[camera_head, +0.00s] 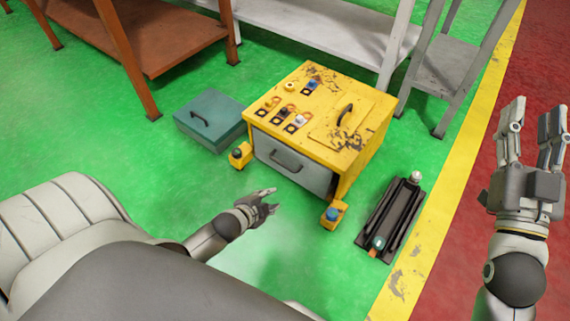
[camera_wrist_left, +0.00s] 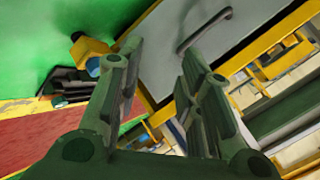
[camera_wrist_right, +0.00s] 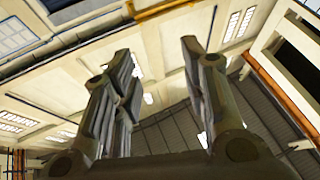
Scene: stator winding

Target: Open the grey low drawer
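The grey drawer (camera_head: 291,166) is the low front of a yellow cabinet (camera_head: 320,117) in the head view. It looks shut and has a dark curved handle (camera_head: 286,161). The drawer front and its handle (camera_wrist_left: 204,30) also show in the left wrist view, beyond the fingers. My left gripper (camera_head: 268,203) is in front of the drawer, a little below and left of the handle, not touching it. Its fingers (camera_wrist_left: 158,85) are apart and empty. My right gripper (camera_head: 530,140) is raised at the far right, fingers apart and empty, pointing upward, away from the cabinet.
A teal box (camera_head: 210,124) with a handle stands left of the cabinet. A black jack-like tool (camera_head: 391,218) lies on the floor to its right. Tables (camera_head: 165,35) stand behind. The green floor before the drawer is clear.

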